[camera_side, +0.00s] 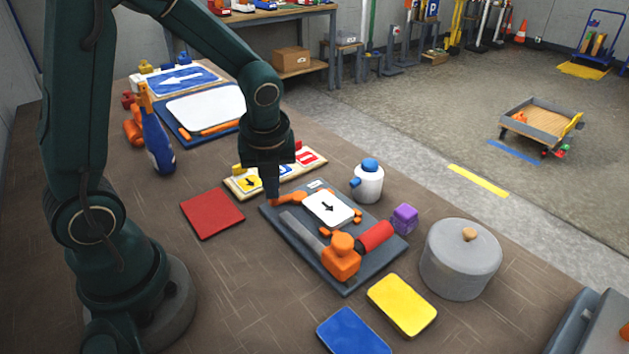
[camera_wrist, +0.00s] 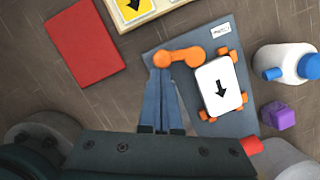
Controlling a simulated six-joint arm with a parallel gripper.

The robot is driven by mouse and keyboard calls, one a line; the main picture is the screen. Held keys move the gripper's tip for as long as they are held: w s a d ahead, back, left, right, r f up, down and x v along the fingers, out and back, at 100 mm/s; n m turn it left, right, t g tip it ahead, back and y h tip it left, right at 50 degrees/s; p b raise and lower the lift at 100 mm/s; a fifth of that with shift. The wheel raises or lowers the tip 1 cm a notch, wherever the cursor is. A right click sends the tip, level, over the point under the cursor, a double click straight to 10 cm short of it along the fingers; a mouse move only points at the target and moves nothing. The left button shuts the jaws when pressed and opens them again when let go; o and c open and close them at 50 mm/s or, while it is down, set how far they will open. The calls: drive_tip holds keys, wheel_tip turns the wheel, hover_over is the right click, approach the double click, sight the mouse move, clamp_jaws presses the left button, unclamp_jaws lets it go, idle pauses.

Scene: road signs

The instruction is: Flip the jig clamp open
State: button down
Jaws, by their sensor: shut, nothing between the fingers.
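The jig is a dark grey board (camera_side: 345,283) holding a white plate with a black arrow (camera_side: 328,208), with small orange blocks at the plate's edges. An orange arm with a round end (camera_wrist: 178,57) reaches to the plate's upper left edge; it also shows in the side view (camera_side: 289,199). A larger orange body (camera_side: 341,258) with a red handle (camera_side: 375,238) and a grey bar sits on the board's near side. My gripper (camera_side: 273,196) points down, shut and empty, its tips (camera_wrist: 164,72) at the orange arm's round end. I cannot tell whether they touch.
A white bottle with a blue cap (camera_side: 367,186), a purple cube (camera_side: 404,219) and a grey lidded pot (camera_side: 461,258) stand right of the jig. A red plate (camera_side: 212,213) lies left; yellow (camera_side: 402,305) and blue (camera_side: 353,332) plates lie in front. A sign tray (camera_side: 232,185) is behind.

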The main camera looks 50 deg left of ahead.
drive_tip(key=shift+s+a+m, duration=0.1)
drive_tip(key=shift+a+m, duration=0.2)
drive_tip(key=shift+a, duration=1)
drive_tip(key=shift+w+a, duration=0.35)
drive_tip(key=shift+a, duration=0.2)
drive_tip(key=shift+w+a, duration=0.3)
drive_tip(key=shift+a, duration=0.2)
drive_tip(key=shift+w+a, duration=0.1)
drive_tip(key=shift+s+r, duration=0.15)
drive_tip(key=shift+s, duration=0.35)
drive_tip(key=s, duration=0.1)
drive_tip(key=s+d+r, duration=0.1)
drive_tip(key=s, duration=0.1)
drive_tip(key=shift+r, duration=0.15)
wheel_tip(320, 180, up, 9)
drive_tip(key=s, duration=0.2)
drive_tip(key=shift+s+d, duration=0.25)
drive_tip(key=shift+d, duration=0.15)
drive_tip(key=shift+d, duration=0.1)
